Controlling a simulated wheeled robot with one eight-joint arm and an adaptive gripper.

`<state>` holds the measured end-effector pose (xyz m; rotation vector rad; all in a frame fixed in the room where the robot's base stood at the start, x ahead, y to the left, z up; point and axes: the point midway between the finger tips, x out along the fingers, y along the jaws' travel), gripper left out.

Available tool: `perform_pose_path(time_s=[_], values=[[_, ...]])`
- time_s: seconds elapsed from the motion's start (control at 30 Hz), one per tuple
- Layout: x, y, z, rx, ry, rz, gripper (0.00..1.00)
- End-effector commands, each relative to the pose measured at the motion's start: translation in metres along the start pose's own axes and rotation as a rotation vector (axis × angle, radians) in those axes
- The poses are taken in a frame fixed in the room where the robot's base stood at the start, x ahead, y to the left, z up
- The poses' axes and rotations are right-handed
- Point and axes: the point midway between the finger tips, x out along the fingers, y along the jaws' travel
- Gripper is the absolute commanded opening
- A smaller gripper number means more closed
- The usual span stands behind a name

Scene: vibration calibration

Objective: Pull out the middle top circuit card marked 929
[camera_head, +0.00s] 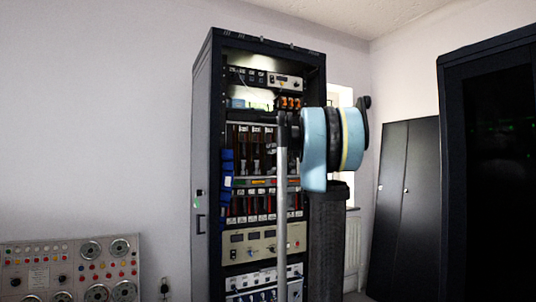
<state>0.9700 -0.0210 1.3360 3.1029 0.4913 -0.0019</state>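A tall dark equipment rack (204,120) stands open in the middle of the view. Its upper card row (255,148) holds several upright circuit cards, and a second card row (250,205) sits below it. The number 929 is too small to read, so I cannot tell which card bears it. My arm, with blue joint covers and a grey tube, stands in front of the rack's right side and hides part of both card rows. My gripper is not in view.
Instrument panels (262,245) fill the rack's lower part. A control panel with dials and buttons (70,268) is at lower left. Dark grey panels (405,200) and a black cabinet (490,170) stand on the right. Bare wall lies left of the rack.

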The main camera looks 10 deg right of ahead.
Motion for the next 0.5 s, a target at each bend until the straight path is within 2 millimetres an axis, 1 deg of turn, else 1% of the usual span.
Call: perform_pose_path(time_s=[0.03,0.2,0.33,0.5], values=[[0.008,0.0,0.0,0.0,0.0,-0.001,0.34],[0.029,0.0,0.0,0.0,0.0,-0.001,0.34],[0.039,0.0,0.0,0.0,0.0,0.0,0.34],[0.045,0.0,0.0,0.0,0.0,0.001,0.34]])
